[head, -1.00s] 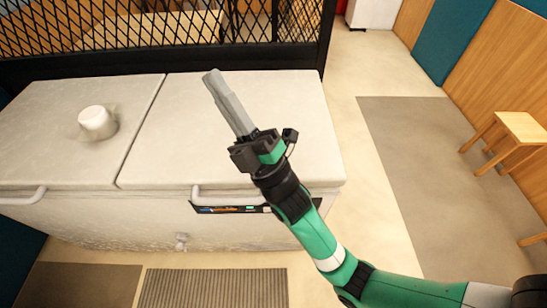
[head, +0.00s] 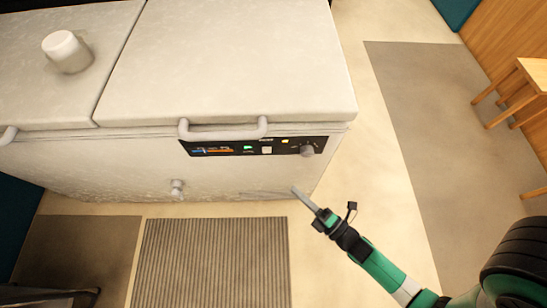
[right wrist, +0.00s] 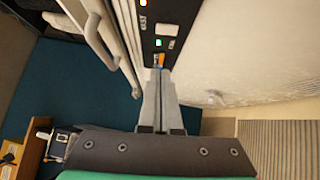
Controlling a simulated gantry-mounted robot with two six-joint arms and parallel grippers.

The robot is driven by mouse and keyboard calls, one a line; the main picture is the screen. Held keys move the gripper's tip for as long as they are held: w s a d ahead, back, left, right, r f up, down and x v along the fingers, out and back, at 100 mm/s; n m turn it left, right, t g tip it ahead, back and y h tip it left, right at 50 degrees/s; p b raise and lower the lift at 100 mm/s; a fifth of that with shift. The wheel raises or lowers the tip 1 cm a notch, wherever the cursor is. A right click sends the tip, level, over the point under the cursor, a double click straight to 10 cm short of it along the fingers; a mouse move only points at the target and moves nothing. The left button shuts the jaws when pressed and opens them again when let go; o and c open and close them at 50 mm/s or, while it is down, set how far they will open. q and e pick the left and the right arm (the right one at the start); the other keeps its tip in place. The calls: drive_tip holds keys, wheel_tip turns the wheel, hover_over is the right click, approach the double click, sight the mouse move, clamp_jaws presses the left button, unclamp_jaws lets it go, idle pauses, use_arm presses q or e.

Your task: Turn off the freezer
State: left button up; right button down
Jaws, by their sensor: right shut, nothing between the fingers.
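The white chest freezer (head: 235,60) stands with both lids closed. On its front is a black control panel (head: 255,146) with a small display, a green-lit switch (head: 248,149), a pale switch (head: 266,150), an orange light (head: 285,142) and a round grey knob (head: 307,150). My right gripper (head: 294,190) is shut and empty, in front of the freezer and below the panel in the head view. In the right wrist view its closed fingers (right wrist: 158,85) point toward the panel (right wrist: 168,22), overlapping the display end. Contact cannot be told. My left gripper is not in view.
A handle (head: 222,130) juts out above the panel. A white cup-like object (head: 66,50) stands on the left lid. A ribbed mat (head: 213,262) lies on the floor in front. A wooden stool (head: 530,80) stands at right, with open floor between.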

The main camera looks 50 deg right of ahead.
drive_tip(key=shift+w, duration=0.1)
drive_tip(key=b, duration=0.3)
approach(263, 150)
drive_tip(key=w+a, duration=0.3)
drive_tip(key=shift+w+d+r+p, duration=0.25)
drive_tip(key=shift+w+d+p, duration=0.4)
drive_tip(key=shift+d, duration=0.25)
drive_tip(key=shift+w+d+r+p, duration=0.2)
drive_tip(key=shift+w+d+p, duration=0.35)
drive_tip(key=shift+d, duration=0.3)
